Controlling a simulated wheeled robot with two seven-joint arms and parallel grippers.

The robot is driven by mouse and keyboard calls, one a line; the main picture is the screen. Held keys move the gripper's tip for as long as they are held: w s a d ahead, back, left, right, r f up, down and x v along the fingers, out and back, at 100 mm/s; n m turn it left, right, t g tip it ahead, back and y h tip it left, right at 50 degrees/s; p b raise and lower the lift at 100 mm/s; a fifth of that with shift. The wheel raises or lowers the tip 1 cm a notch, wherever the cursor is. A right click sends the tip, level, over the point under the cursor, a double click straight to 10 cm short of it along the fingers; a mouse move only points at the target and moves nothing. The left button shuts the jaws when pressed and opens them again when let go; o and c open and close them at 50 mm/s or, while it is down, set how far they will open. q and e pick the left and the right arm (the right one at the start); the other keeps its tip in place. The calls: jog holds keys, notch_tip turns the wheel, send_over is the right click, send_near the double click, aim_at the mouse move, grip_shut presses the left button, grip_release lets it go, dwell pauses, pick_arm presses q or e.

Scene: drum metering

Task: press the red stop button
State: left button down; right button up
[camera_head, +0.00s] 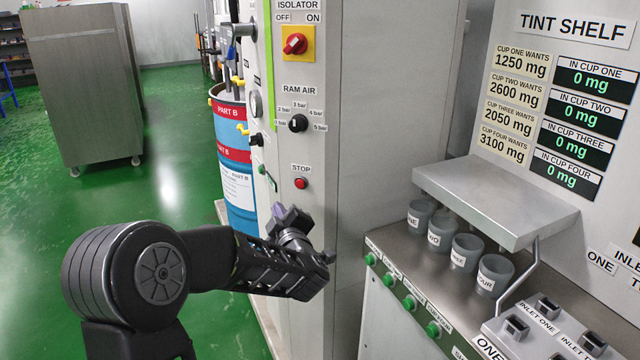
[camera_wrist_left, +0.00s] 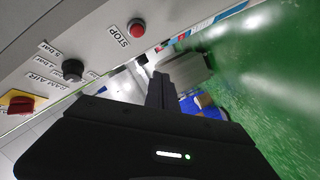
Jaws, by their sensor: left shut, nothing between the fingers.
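The red stop button (camera_head: 301,183) sits on the light grey cabinet panel under a STOP label. It also shows in the left wrist view (camera_wrist_left: 137,28), above and a little left of my fingers. My left gripper (camera_head: 290,217) is just below the button in the head view. Its fingers are shut with nothing between them, and they show as a dark pair in the left wrist view (camera_wrist_left: 160,90). The fingers look apart from the button; the exact distance cannot be told. The button's face is unhidden. My right gripper is in neither view.
Above the button are a black RAM AIR knob (camera_head: 298,123) and a red isolator switch (camera_head: 295,44) on yellow. A blue and red drum (camera_head: 234,150) stands left of the panel. Several grey cups (camera_head: 467,252) stand on the bench at right, beneath a metal shelf (camera_head: 495,200).

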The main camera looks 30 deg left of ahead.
aim_at(300, 184)
pick_arm(q)
jog(key=shift+s+r, duration=0.1)
dwell(0.3)
jog(key=shift+w+a+p, duration=0.25)
jog(key=shift+w, duration=1.2)
jog(key=shift+w+a+p, duration=0.25)
jog(key=shift+w, duration=1.2)
jog(key=shift+w+a+p, duration=0.25)
jog(key=shift+w, duration=1.2)
jog(key=shift+w+a, duration=0.1)
jog(key=shift+w, duration=0.3)
